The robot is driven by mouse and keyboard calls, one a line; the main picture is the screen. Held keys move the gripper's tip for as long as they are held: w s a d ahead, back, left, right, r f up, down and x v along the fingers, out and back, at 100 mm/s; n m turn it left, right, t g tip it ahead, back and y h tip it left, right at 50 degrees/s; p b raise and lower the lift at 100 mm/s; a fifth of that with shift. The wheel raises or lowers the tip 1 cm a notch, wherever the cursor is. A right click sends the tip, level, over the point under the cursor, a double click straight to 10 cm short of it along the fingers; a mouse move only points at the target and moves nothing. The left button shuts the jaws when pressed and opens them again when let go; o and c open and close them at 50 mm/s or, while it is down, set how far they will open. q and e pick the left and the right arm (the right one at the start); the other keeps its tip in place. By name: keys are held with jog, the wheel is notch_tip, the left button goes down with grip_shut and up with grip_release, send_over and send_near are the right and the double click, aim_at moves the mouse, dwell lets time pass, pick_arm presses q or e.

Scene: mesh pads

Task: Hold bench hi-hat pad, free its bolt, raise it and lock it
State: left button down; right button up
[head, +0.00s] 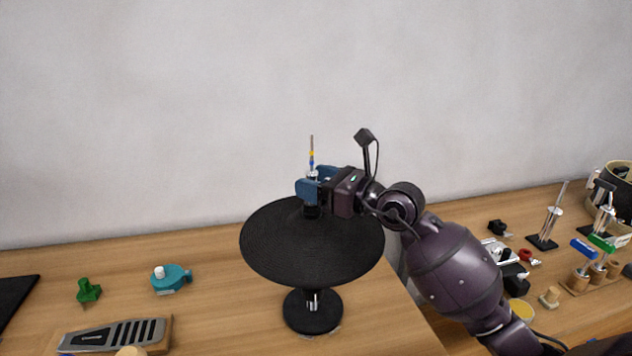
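The hi-hat pad (312,250) is a wide black disc in the middle of the head view. My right gripper (314,186) has blue fingers and reaches in from the right just above the pad's centre. Its fingers are on either side of the rod, over a small black collar (311,211). The fingers hide the bolt area, and I cannot tell whether they press on anything. My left gripper is out of view.
On the left bench are a green knobbed part (88,290), a teal part with a white knob (171,279) and a grey pedal (113,335).

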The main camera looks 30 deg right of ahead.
jog(key=shift+s+d, duration=0.15)
jog(key=shift+s, duration=0.1)
jog(key=b+v, duration=0.1)
jog(key=v, duration=0.9)
jog(key=shift+b, duration=0.35)
jog(key=shift+s+d, duration=0.1)
